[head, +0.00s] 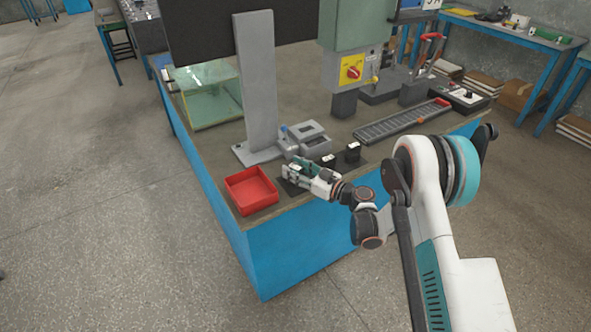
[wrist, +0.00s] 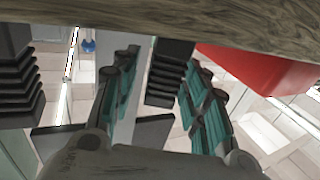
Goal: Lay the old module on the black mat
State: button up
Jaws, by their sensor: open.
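My gripper (head: 297,172), with teal finger pads, is open low over the front edge of the bench. In the wrist view its two fingers (wrist: 163,100) stand apart, with a dark ribbed block (wrist: 166,78) showing between them; I cannot tell whether they touch it. Two small black blocks with pale tops stand to the right of the gripper, one near (head: 327,161) and one farther right (head: 352,151). Which block is the old module I cannot tell. A flat black mat (head: 289,188) shows partly beneath the gripper, which hides much of it.
A red tray (head: 251,190) sits left of the gripper at the bench corner. A grey post (head: 257,90) and grey fixture (head: 308,139) stand behind. A long slotted rack (head: 403,121) lies back right. Another dark ribbed block (wrist: 17,85) shows at the wrist view's left.

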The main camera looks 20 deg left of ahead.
jog(key=shift+r, duration=0.15)
jog(key=p+v, duration=0.2)
jog(key=v, duration=1)
jog(key=s+d+r+m+h, duration=0.25)
jog(key=d+r+h, duration=0.2)
jog(key=r, duration=0.55)
jog(key=s+d+r+m+h, duration=0.2)
jog(key=d+r+m+h, duration=0.15)
jog(key=d+r, duration=0.45)
jog(key=s+d+r+m+h, duration=0.2)
jog(key=s+d, duration=0.4)
jog(key=s, duration=0.3)
jog(key=s+d+r+m+t+h, duration=0.1)
jog(key=s+d+r+m+h, duration=0.1)
jog(key=s+d, duration=0.5)
jog(key=s+d+r+m+h, duration=0.2)
jog(key=s+d+m+h, duration=0.2)
jog(key=s+d, duration=0.3)
jog(key=s+h, duration=0.1)
jog(key=s, duration=0.2)
jog(key=shift+s+r+t, duration=0.3)
jog(key=shift+s+r, duration=0.05)
jog(key=shift+r, duration=0.05)
